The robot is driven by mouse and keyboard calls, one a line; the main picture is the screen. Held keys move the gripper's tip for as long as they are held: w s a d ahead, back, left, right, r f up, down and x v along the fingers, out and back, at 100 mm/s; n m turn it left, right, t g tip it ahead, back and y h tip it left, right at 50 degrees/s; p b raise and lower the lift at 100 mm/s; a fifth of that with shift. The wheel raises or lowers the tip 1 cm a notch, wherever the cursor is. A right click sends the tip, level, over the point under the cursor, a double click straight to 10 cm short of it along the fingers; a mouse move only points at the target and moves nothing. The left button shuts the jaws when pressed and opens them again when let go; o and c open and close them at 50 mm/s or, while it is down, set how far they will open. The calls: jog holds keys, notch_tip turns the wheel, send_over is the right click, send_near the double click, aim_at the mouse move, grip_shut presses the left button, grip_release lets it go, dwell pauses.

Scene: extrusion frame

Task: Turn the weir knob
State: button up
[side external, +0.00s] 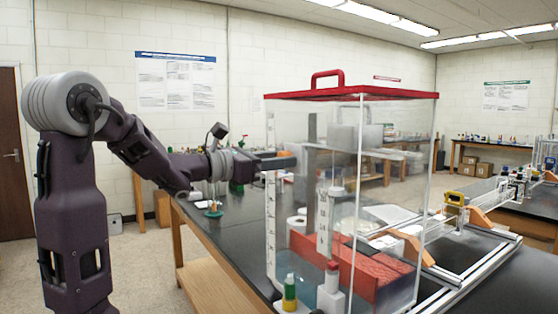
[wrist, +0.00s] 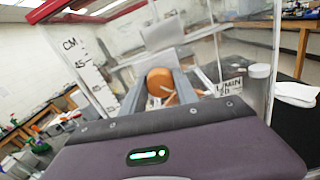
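An orange-brown round knob (wrist: 160,82), seemingly the weir knob, shows in the wrist view with a thin pale mark on it. My gripper (wrist: 161,92) has one grey finger on each side of the knob, with little or no gap visible. I cannot tell whether the fingers press on it or only stand around it. In the side view my gripper (side external: 284,160) reaches level to the upper left part of the clear tank (side external: 392,150). The knob's mounting is hidden.
The tank has a red lid (side external: 350,95) with a handle and a centimetre scale (wrist: 85,65) on a wall. Red blocks (side external: 360,265) stand inside. A bottle with green and yellow (side external: 290,292) is near the front. Rails (side external: 480,260) run right along the black bench.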

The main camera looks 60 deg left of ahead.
grip_shut()
jog(key=shift+m, duration=0.3)
jog(key=shift+m, duration=3.6)
jog(key=o, duration=1.1)
grip_release()
